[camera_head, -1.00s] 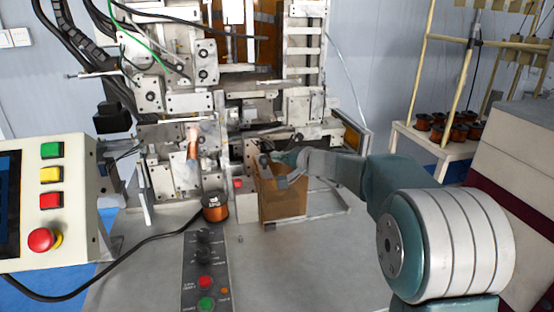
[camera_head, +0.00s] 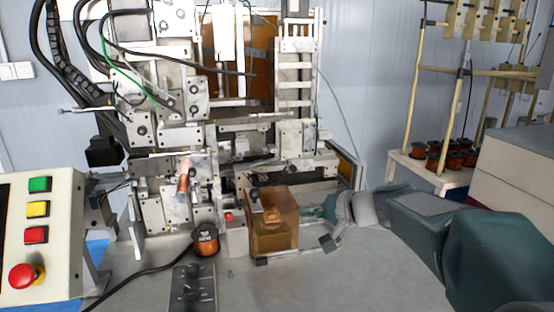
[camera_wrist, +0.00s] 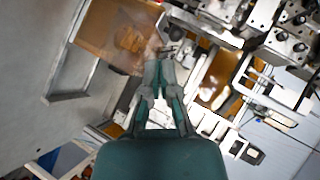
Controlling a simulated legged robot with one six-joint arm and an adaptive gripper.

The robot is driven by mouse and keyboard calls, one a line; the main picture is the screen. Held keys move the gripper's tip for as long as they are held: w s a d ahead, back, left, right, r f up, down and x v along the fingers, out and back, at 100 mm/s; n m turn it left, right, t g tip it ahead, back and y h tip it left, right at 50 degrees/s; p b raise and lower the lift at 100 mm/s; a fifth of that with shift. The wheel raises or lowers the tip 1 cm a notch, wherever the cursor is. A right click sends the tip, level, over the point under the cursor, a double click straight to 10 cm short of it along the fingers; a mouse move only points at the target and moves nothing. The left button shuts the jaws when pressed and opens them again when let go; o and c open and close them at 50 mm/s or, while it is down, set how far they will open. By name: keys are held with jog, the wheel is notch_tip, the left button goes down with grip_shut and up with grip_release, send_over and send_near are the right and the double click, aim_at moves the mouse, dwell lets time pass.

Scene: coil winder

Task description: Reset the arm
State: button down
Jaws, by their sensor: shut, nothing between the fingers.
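My gripper (camera_wrist: 159,75) is shut and empty in the wrist view, its fingertips together near the edge of a translucent amber box. The box stands on the machine's grey table in front of the coil winder (camera_head: 235,120). The wrist view shows the same box (camera_wrist: 115,35) at the upper left, with copper-coloured items inside.
A copper wire spool (camera_head: 206,240) stands left of the box. A control panel (camera_head: 38,235) with coloured buttons is at the left, and a black button strip (camera_head: 190,290) lies in front. A rack with spools (camera_head: 440,155) stands at the right. The table's front right is clear.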

jog(key=s+f+n+g+h, duration=0.2)
jog(key=s+h, duration=0.1)
jog(key=s, duration=0.6)
jog(key=s+f+n+g+h, duration=0.1)
jog(key=s+f+h, duration=0.1)
jog(key=s, duration=0.7)
jog(key=s+d+f+n+h, duration=0.1)
jog(key=s+d+f+h, duration=0.3)
jog(key=s, duration=0.5)
jog(key=shift+s+d+f+h, duration=0.25)
jog(key=shift+d+h, duration=0.25)
jog(key=shift+d, duration=0.35)
jog(key=shift+s, duration=0.1)
